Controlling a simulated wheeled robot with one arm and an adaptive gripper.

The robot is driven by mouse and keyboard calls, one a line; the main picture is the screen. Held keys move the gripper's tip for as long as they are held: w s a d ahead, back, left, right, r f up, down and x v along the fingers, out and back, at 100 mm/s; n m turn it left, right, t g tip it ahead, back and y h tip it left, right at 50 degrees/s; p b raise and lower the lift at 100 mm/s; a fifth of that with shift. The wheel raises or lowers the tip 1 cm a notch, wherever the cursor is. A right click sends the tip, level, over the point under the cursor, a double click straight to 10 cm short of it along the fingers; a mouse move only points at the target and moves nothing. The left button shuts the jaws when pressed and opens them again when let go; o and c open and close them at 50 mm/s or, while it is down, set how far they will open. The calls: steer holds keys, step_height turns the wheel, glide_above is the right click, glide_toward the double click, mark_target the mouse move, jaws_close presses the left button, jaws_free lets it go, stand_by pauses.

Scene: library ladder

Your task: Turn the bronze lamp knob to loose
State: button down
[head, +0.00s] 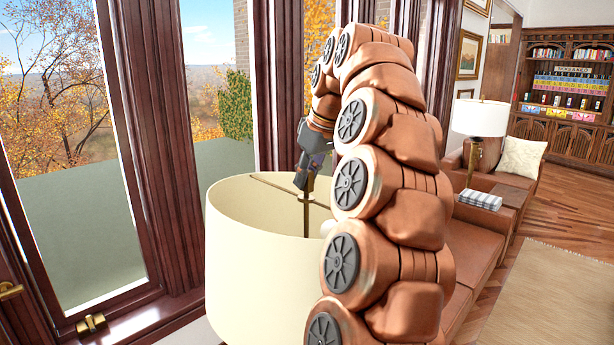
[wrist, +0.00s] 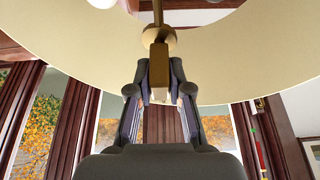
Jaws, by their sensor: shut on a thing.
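The bronze lamp knob (wrist: 159,60) shows in the wrist view as a squared bar below a round brass collar, at the centre of the cream lampshade (wrist: 80,58). My gripper (wrist: 159,80) is shut on the knob, with one finger on each side of it. In the head view, my gripper (head: 304,182) points down into the open top of the lampshade (head: 250,255). The brass stem (head: 306,215) shows just below the fingertips. The knob's gripped faces are hidden by the fingers, and I cannot read its turned position.
Dark wooden window frames (head: 165,150) stand close behind and left of the shade. A brown leather sofa (head: 475,250) is to the right, partly behind my arm. A second lamp (head: 480,118) stands farther back. Open floor with a beige rug (head: 560,295) lies at the right.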

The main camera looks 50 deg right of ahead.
mark_target(309, 170)
stand_by(0.3)
steer(key=c, duration=1.1)
jaws_free()
steer(key=shift+v, duration=1.25)
steer(key=shift+s+r, duration=0.15)
steer(key=shift+r, duration=0.05)
steer(key=shift+d, duration=0.1)
